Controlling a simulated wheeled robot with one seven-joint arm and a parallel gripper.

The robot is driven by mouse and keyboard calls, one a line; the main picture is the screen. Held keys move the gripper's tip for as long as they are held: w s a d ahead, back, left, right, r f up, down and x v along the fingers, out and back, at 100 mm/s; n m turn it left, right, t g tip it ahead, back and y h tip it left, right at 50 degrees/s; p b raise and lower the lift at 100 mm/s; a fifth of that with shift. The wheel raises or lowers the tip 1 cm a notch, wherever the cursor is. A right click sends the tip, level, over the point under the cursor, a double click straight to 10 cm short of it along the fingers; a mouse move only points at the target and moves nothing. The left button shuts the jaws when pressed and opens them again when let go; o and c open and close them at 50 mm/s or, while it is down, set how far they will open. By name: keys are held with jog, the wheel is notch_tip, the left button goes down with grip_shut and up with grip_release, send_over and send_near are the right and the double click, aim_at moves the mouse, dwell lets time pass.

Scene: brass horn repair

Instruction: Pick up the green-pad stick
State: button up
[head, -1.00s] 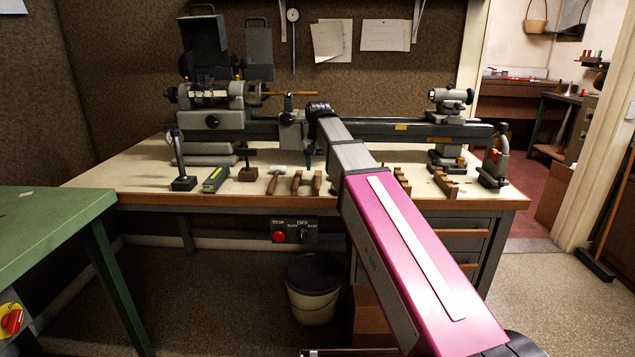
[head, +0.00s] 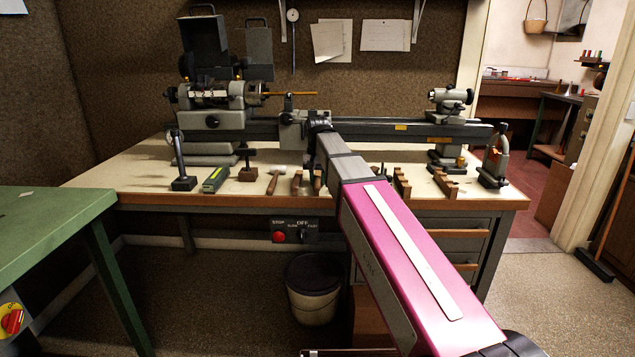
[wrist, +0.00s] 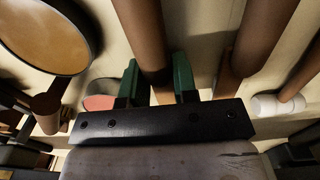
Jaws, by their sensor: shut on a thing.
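In the wrist view my gripper (wrist: 157,66) has two green fingers closed on either side of a brown wooden stick (wrist: 145,30). The stick's end is hidden behind the dark gripper body, so no pad colour shows. A second brown stick (wrist: 262,35) lies just to the right, apart from the fingers. In the head view the two sticks lie side by side near the bench's front edge, the right one (head: 317,181) beside my arm and the left one (head: 297,184) next to it. My fingertips are hidden there.
A mallet with a pale head (head: 274,181) lies left of the sticks. The lathe (head: 375,129) stands behind them. Notched wooden racks (head: 446,184) are to the right. A round orange-faced thing with a dark rim (wrist: 45,35) is close on the left in the wrist view.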

jog(key=shift+r, duration=0.15)
jog(key=shift+r, duration=0.6)
notch_tip(320, 180, up, 3)
jog(key=shift+w+f, duration=0.1)
jog(key=shift+f, duration=0.05)
jog(key=s+a+r, duration=0.6)
jog(key=s+a, duration=0.2)
jog(key=shift+s+r, duration=0.25)
jog(key=shift+r, duration=0.15)
jog(key=shift+o, duration=1.3)
jog(key=shift+c, duration=0.8)
